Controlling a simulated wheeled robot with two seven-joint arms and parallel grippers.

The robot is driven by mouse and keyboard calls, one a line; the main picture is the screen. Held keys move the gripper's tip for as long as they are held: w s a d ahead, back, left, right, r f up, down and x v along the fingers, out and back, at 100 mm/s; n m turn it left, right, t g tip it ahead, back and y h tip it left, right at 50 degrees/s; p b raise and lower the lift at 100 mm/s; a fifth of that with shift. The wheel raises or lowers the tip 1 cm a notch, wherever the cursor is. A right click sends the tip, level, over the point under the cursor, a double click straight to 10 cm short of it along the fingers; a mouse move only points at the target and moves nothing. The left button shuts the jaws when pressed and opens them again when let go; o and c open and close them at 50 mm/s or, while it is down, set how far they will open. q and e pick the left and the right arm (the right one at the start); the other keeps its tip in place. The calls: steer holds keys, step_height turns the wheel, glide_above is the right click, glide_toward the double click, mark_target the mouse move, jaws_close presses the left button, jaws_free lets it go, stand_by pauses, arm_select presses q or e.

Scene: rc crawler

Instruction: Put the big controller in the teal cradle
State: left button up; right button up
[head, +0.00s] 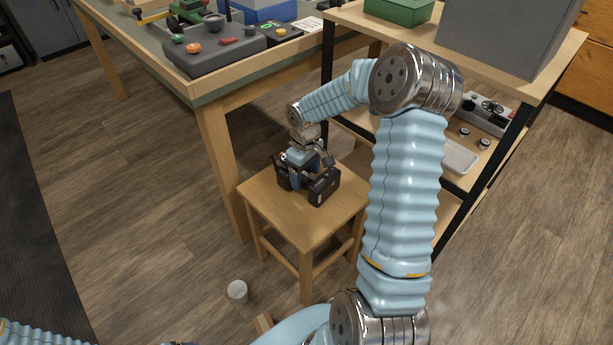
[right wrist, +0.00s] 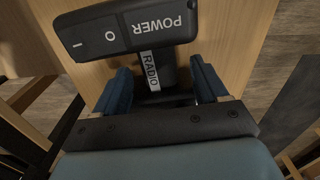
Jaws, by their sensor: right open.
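A black device (head: 324,186) with a bar marked "POWER" and a stem marked "RADIO" sits on a wooden stool. It also shows in the right wrist view (right wrist: 130,28). My right gripper (head: 306,170) is down at it. In the right wrist view its two blue fingers (right wrist: 163,85) stand open on either side of the stem, with gaps showing. A grey console (head: 215,46) with red and green knobs lies on the table. I cannot tell for sure which of these is the big controller. I cannot make out a teal cradle.
The wooden stool (head: 270,205) stands between the table (head: 225,95) and a shelf unit (head: 350,18). The shelf holds a green box (head: 398,12), a grey box (head: 505,35) and a joystick panel (head: 490,112).

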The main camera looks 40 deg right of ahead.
jaws_close()
stand_by(0.3)
steer(key=shift+r, duration=0.1)
